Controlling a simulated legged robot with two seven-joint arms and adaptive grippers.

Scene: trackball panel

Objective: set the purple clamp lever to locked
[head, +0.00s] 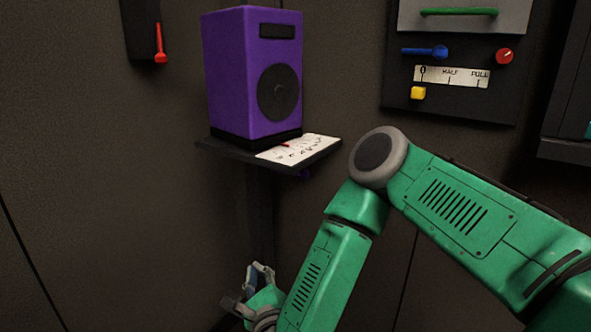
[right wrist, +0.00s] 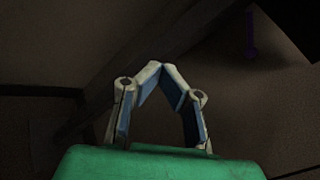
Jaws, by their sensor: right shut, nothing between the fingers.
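The purple clamp lever (right wrist: 250,36) hangs dark and thin near the top right of the right wrist view. My right gripper (head: 262,274) is low in the head view, below the shelf and apart from the lever. In the right wrist view my right gripper (right wrist: 163,75) is shut and empty, with the lever up and to the right of it. My left gripper is not in view.
A purple speaker (head: 225,75) stands on a dark wall shelf (head: 225,146) with a printed card (head: 300,148). A red lever (head: 160,43) is at upper left. A control panel (head: 450,108) with a blue lever, red knob and yellow slider is at upper right. Wall below is largely bare.

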